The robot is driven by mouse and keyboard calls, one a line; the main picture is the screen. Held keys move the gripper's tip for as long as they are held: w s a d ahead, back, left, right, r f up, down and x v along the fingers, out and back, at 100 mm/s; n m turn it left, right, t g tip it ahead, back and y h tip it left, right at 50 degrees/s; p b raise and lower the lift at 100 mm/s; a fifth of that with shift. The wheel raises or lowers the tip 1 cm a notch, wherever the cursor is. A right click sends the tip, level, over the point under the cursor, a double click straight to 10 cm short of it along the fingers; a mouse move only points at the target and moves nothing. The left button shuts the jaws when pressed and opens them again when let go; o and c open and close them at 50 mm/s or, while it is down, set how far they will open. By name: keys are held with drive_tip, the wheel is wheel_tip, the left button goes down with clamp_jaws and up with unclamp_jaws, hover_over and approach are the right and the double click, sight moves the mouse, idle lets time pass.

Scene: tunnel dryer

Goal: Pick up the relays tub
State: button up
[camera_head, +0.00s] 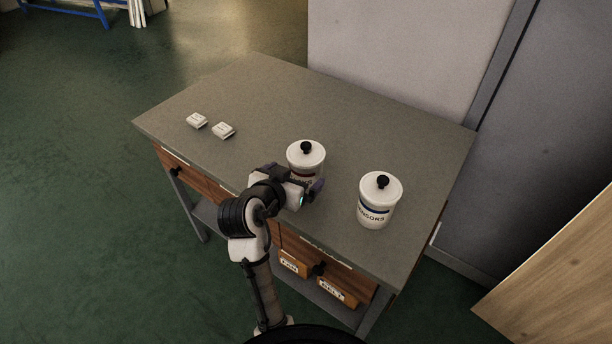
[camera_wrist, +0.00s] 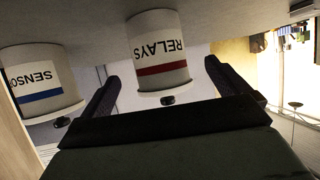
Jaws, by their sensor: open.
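The relays tub (camera_head: 306,154) is a white tub with a black knob on its lid. It stands upright on the grey worktop, and my arm partly hides its lower part in the head view. In the wrist view, which is upside down, the tub (camera_wrist: 158,48) shows its RELAYS label and a red band. My gripper (camera_head: 312,190) is at the near side of the tub. In the wrist view its two dark fingers (camera_wrist: 161,74) are apart, with the tub appearing between them. I cannot tell whether either finger touches it.
A similar sensors tub (camera_head: 379,200) with a blue band stands to the right, near my gripper. Two small white blocks (camera_head: 197,121) (camera_head: 223,130) lie at the worktop's left. The worktop (camera_head: 270,95) is clear behind the tubs. A grey cabinet (camera_head: 540,150) stands at the right.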

drive_tip(key=p+x, duration=0.1)
drive_tip(key=x, duration=0.4)
drive_tip(key=shift+w+d+f+p, duration=0.2)
drive_tip(key=shift+w+p, duration=0.05)
drive_tip(key=shift+p, duration=0.15)
drive_tip(key=shift+c, duration=0.3)
drive_tip(key=shift+r, duration=0.1)
drive_tip(key=c, duration=1.3)
drive_tip(key=shift+c, duration=0.2)
